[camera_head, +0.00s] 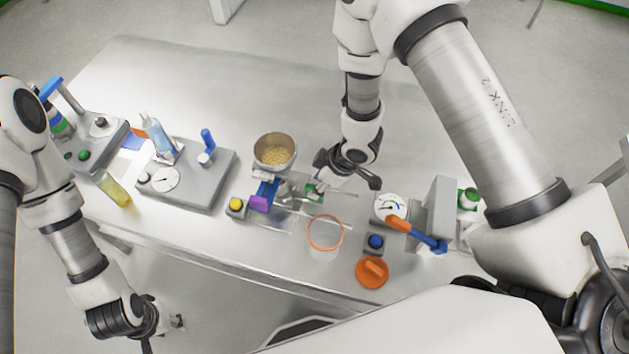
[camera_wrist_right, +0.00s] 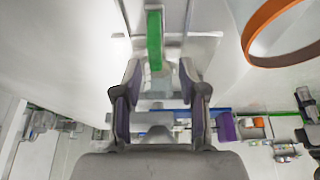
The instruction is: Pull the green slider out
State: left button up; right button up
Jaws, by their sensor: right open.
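The green slider (camera_wrist_right: 154,40) shows as an upright green bar in the right wrist view, just beyond the fingertips of my right gripper (camera_wrist_right: 159,75). The gripper's two purple-padded fingers stand apart on either side of the bar's line, with nothing held between them. In the head view my right gripper (camera_head: 322,180) is low over the table's middle and hides most of the slider, of which a small green bit (camera_head: 313,188) shows. My left gripper (camera_head: 163,322) hangs below the table's front edge at lower left; its finger opening is unclear.
An orange-rimmed clear container (camera_head: 325,247) stands in front. A dial gauge (camera_head: 390,207) is to the right. The table's back is clear.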

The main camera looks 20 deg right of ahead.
aim_at(314, 185)
jog(key=f, duration=0.1)
jog(key=w+f, duration=0.1)
jog(key=f, duration=0.1)
jog(key=shift+w+a+f, duration=0.25)
jog(key=shift+w+f, duration=0.05)
jog(key=shift+f, duration=0.1)
jog(key=shift+s+r, duration=0.1)
jog(key=shift+s+a+r, duration=0.1)
jog(key=shift+s, duration=0.05)
jog(key=shift+c, duration=1.4)
jog(key=shift+a, duration=0.1)
grip_shut()
pick_arm(q)
jog(key=shift+w+d+r, duration=0.15)
jog(key=shift+w+r, duration=0.1)
jog(key=shift+r, duration=0.1)
jog(key=shift+f, duration=0.1)
